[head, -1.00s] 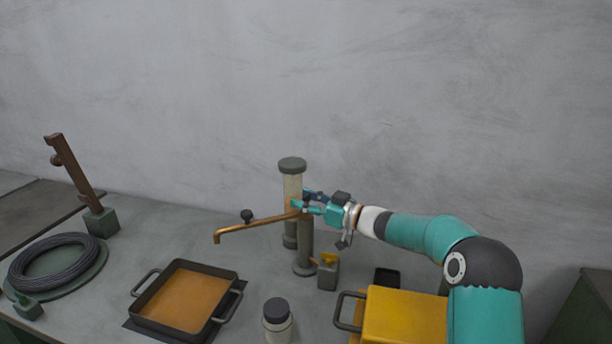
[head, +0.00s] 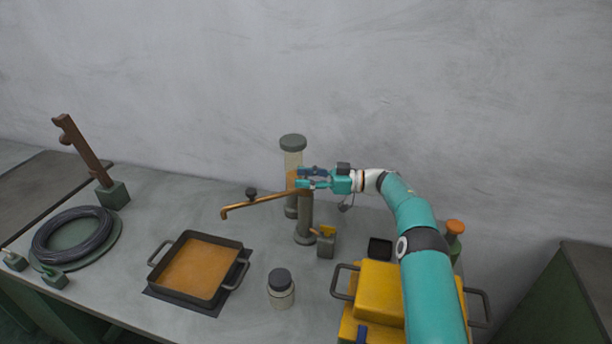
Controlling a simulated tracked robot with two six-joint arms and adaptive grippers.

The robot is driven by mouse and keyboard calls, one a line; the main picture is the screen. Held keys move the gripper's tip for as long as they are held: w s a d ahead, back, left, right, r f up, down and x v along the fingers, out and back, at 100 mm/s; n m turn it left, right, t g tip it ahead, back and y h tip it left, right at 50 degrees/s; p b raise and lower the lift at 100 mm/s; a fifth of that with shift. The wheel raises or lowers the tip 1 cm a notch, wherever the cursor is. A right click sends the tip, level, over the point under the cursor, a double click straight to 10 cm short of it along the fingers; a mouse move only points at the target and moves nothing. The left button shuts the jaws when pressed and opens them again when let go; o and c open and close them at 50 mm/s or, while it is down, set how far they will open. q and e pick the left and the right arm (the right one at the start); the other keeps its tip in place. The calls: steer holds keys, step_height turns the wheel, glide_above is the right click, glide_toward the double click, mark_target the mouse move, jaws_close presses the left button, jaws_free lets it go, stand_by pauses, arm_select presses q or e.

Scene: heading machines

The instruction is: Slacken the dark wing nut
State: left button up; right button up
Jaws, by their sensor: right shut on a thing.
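My right gripper (head: 304,178) reaches in from the right to the top of a short grey post (head: 305,220). Its teal fingers are closed on a small part there, at the root of a copper swing spout (head: 268,201). That part, by its place the dark wing nut, is almost wholly hidden between the fingers, so its turn angle cannot be seen. The spout points left, with a small dark knob (head: 251,193) showing beside it. A pale column with a dark cap (head: 293,143) stands just behind. My left gripper is not in view.
A black pan with orange contents (head: 240,252) lies left of centre, with a dark-lidded jar (head: 280,290) in front. A yellow case (head: 375,289) lies under my right arm. A cable coil (head: 75,236) and tilted brown bar (head: 84,150) stand left.

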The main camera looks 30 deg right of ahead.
steer(key=shift+d+r+n+g, duration=0.1)
steer(key=shift+r+n+g, duration=0.1)
steer(key=shift+n+g, duration=0.1)
stand_by(0.4)
steer(key=o, duration=0.9)
steer(key=shift+o, duration=1.3)
steer(key=shift+f+y, duration=0.15)
steer(key=shift+y, duration=0.15)
steer(key=shift+w+m+t+h, duration=0.15)
steer(key=shift+m+t+h, duration=0.25)
steer(key=shift+m+t, duration=0.15)
